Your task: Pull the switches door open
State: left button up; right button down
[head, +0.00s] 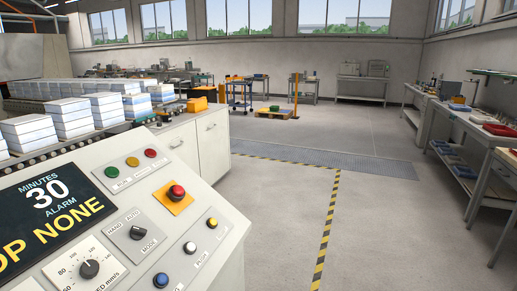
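Neither of my grippers is in view. No door marked as the switches door can be made out. A white cabinet (200,150) stands beyond the control panel, with two shut fronts that carry small dark handles; I cannot tell whether either is the switches door. The sloped control panel (110,215) fills the lower left. It bears a red emergency button (176,191) on an orange plate, a black mode switch (137,232), a speed knob (89,268) and several coloured buttons.
A black display (50,215) sits on the panel's left. White stacked blocks (70,115) line the conveyor behind it. A yellow-black floor stripe (325,235) runs right of the panel. Workbenches (465,130) stand along the right wall. The grey floor between is clear.

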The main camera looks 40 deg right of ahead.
aim_at(216, 148)
jog(key=z, duration=1.15)
jog(key=i+l+z, duration=0.25)
jog(key=i+l, duration=0.15)
jog(key=i+l+z, duration=0.45)
jog(key=i, duration=0.4)
jog(key=i+l+z, duration=0.25)
jog(key=i, duration=0.2)
jog(key=i+u, duration=0.2)
jog(key=i, duration=0.25)
jog(key=i+u, duration=0.25)
jog(key=i, duration=0.2)
jog(key=i+l+u, duration=0.2)
jog(key=i, duration=0.2)
jog(key=i+j+u, duration=0.15)
jog(key=i+u, duration=1.1)
